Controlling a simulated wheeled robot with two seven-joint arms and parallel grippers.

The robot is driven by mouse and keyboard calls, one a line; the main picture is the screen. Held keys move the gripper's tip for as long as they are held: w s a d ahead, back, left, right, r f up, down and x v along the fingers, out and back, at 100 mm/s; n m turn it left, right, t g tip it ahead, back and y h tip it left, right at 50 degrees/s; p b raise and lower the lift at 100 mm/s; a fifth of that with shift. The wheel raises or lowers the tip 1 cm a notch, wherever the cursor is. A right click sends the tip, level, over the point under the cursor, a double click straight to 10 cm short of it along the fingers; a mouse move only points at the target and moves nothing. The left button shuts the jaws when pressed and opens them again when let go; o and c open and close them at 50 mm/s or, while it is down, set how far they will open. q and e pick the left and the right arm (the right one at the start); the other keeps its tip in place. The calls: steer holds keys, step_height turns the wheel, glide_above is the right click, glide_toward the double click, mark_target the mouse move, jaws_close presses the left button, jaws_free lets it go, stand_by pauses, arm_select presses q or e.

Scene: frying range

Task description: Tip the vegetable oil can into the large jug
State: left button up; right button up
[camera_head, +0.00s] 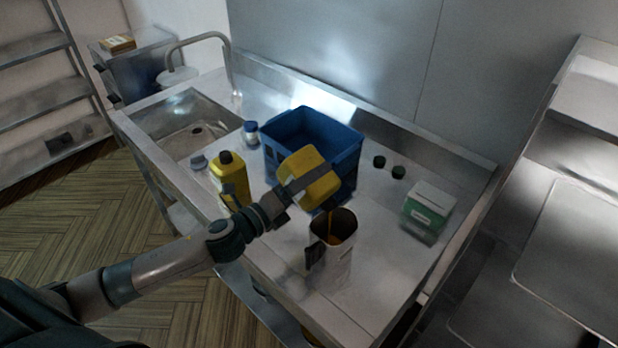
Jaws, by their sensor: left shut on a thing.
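My left gripper (292,190) is shut on the yellow vegetable oil can (309,178). It holds the can tilted above the large jug (339,254). The jug is white, with a dark handle on its left side, and stands upright on the steel counter. A thin amber stream of oil shows between the can and the jug's open mouth. Brownish oil shows inside the mouth; how deep it is I cannot tell. The can is above the jug and apart from it. My right gripper is not in view.
A yellow bottle (231,180) with a dark cap stands left of the can. A blue crate (311,133) stands behind it. Two dark green caps (389,166) and a green-and-white box (428,207) are at right. A sink (190,135) is at left.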

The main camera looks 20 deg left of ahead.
mark_target(325, 181)
arm_select(q)
steer(key=shift+s+d+r+m+p, duration=0.1)
steer(key=shift+d+r+m+p, duration=0.2)
steer(key=shift+r+m+p, duration=0.3)
steer(key=shift+s+d+r+m+p, duration=0.15)
steer(key=shift+d+m+p, duration=0.15)
steer(key=shift+m+p, duration=0.25)
steer(key=shift+s+d+r+m+p, duration=0.15)
steer(key=shift+d+m+p, duration=0.15)
steer(key=shift+m+p, duration=0.25)
steer(key=shift+d+r+m, duration=0.2)
steer(key=shift+d+m, duration=0.05)
steer(key=shift+m, duration=0.25)
steer(key=shift+s+d+m, duration=0.1)
steer(key=shift+d+m, duration=0.05)
steer(key=shift+m, duration=0.15)
steer(key=shift+s+d+r+m, duration=0.15)
steer(key=shift+d+m, duration=0.2)
steer(key=shift+m, duration=0.15)
steer(key=shift+s+d+r+m, duration=0.15)
steer(key=shift+d+m, duration=0.2)
steer(key=shift+m, duration=0.15)
steer(key=shift+r, duration=0.1)
steer(key=shift+r, duration=2.35)
